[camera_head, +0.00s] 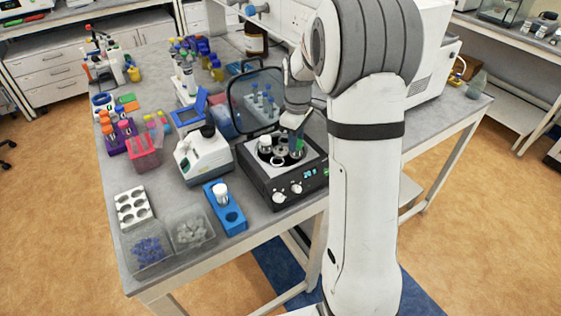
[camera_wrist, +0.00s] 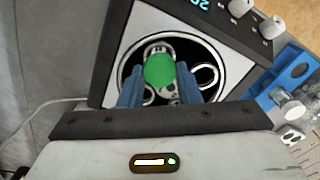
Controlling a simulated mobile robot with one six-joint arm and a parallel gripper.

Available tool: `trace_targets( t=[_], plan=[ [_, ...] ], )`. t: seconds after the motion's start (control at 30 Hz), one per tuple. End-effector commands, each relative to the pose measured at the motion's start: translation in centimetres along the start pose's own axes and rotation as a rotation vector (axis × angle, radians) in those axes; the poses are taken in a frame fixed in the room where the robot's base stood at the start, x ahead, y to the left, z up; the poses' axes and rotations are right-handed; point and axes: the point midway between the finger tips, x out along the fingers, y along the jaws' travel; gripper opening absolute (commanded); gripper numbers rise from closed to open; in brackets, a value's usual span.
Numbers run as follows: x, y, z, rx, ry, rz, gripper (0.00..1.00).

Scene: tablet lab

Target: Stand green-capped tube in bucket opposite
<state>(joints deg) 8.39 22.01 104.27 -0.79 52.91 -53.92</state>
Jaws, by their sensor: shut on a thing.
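My gripper (camera_wrist: 160,88) is shut on the green-capped tube. Its round green cap (camera_wrist: 160,71) sits between the two blue fingers in the wrist view. The green tube (camera_head: 298,147) also shows in the head view, over the right side of the centrifuge bowl. The centrifuge (camera_head: 284,191) is black with a pale top and an open, see-through lid. Its round bowl (camera_wrist: 207,57) holds several metal-rimmed buckets, and one empty-looking bucket ring (camera_wrist: 207,76) lies right of the cap. A white-capped item (camera_head: 265,142) stands in a bucket at the left. The tube's lower end is hidden.
A blue rack (camera_head: 232,221) with a white-capped tube stands left of the centrifuge. The raised lid (camera_head: 254,101) stands behind the bowl. A white benchtop device (camera_head: 203,155), a white block with holes (camera_head: 133,207) and clear bins (camera_head: 150,251) crowd the left bench.

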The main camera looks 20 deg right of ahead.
Motion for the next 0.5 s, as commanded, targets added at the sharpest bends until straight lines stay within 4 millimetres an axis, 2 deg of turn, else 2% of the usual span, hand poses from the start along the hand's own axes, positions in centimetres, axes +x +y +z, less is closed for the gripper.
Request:
trace_targets(
  t=[0.3, 0.33, 0.5],
  plan=[
    [0.18, 0.00, 0.00, 0.000, 0.000, 0.000, 0.15],
    [0.18, 0.00, 0.00, 0.000, 0.000, 0.000, 0.32],
    [0.18, 0.00, 0.00, 0.000, 0.000, 0.000, 0.46]
  ],
)
